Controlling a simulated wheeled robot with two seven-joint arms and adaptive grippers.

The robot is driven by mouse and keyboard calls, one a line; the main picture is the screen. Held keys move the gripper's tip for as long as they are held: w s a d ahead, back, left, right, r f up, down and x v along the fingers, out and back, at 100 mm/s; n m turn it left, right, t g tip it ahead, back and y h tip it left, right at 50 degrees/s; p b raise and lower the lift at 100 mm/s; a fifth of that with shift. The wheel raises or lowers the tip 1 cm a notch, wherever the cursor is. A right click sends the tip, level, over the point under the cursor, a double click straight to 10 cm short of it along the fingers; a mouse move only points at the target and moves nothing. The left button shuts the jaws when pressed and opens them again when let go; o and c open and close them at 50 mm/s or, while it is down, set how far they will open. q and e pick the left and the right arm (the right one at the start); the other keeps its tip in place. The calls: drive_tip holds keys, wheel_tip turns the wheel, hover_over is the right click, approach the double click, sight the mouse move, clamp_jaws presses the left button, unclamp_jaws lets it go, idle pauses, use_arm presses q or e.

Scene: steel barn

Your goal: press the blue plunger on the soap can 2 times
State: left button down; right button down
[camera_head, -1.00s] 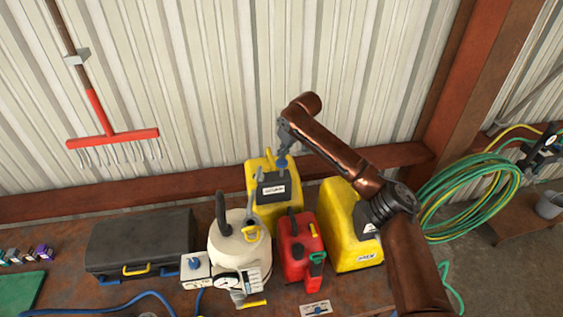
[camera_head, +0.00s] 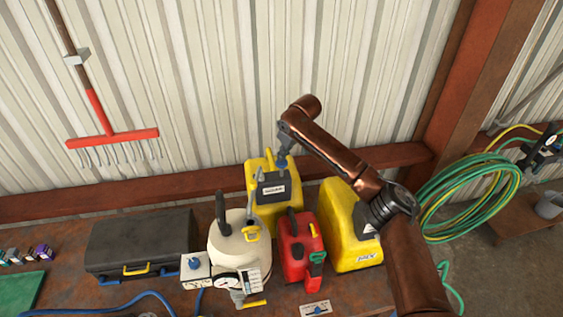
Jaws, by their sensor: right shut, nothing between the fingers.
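The soap can looks to be the yellow can (camera_head: 284,213) with a dark label, standing upright at the back of the bench near the wall. Its blue plunger (camera_head: 282,162) shows at the top, right of a grey spout. My right gripper (camera_head: 283,152) is shut and empty. It points down directly above the plunger, its tips at or very near the plunger's top; I cannot tell whether they touch. The gripper hides part of the plunger's top. My left gripper is not in view.
A cream tank (camera_head: 232,244) with a black handle stands in front of the can. A red can (camera_head: 294,258) and another yellow can (camera_head: 345,235) stand to its right. A black case (camera_head: 140,240) lies left. A small box with a blue knob (camera_head: 194,263) sits between.

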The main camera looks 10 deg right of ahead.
sight(284, 163)
drive_tip(key=shift+f, duration=2.6)
drive_tip(key=shift+r, duration=3.15)
drive_tip(key=shift+f, duration=0.1)
drive_tip(key=shift+f, duration=3.05)
drive_tip(key=shift+r, duration=3.15)
